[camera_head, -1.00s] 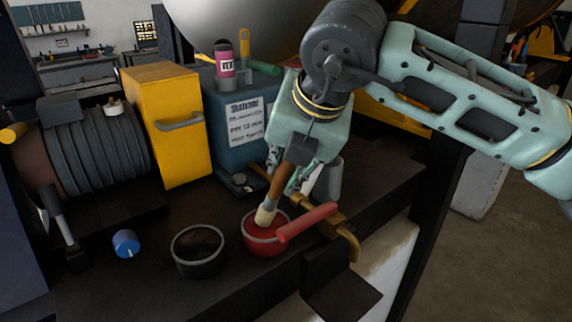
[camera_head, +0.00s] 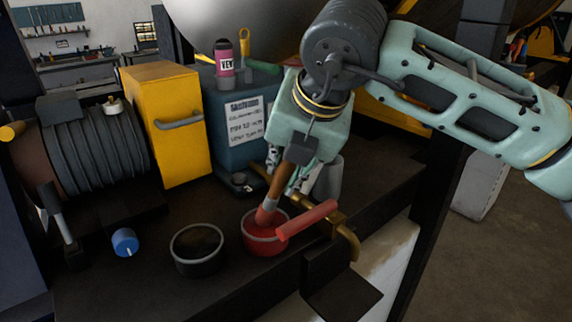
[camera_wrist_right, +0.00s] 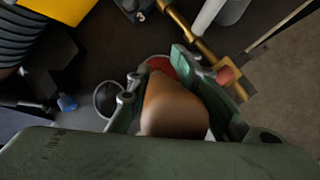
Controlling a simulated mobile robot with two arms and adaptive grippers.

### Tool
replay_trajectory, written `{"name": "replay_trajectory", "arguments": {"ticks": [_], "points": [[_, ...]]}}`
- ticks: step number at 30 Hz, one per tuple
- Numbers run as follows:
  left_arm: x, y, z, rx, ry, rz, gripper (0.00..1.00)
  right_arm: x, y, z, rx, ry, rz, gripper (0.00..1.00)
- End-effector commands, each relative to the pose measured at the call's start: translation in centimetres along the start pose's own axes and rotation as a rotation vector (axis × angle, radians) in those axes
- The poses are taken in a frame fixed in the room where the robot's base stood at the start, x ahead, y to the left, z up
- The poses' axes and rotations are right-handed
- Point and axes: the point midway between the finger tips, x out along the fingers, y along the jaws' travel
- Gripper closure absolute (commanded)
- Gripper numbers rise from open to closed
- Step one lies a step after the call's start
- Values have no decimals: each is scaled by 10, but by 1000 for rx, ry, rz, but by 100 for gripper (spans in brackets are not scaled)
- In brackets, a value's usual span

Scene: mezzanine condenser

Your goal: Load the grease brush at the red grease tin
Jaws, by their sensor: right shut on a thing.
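The red grease tin (camera_head: 262,247) stands on the dark bench with red grease inside. My right gripper (camera_head: 283,178) is shut on the brown handle of the grease brush (camera_head: 278,187) above the tin. The brush points down, tilted, with its tip in the tin's opening. The brush's lower end looks red. In the right wrist view the brush handle (camera_wrist_right: 175,108) fills the space between the fingers, with part of the red tin (camera_wrist_right: 161,66) behind it. My left gripper is not in view.
A dark tin (camera_head: 198,250) stands just left of the red one. A brass pipe with a red lever (camera_head: 306,220) is close on the right. A grey cup (camera_head: 328,180), blue container (camera_head: 236,118), yellow box (camera_head: 165,122) and blue knob (camera_head: 125,242) are nearby.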

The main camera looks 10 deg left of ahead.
Motion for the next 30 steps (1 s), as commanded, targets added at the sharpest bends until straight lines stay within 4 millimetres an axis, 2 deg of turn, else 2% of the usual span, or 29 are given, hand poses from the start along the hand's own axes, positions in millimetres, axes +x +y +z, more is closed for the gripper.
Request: {"name": "replay_trajectory", "arguments": {"ticks": [30], "points": [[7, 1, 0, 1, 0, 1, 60, 3, -1, -3, -2, 6, -5, 100]]}}
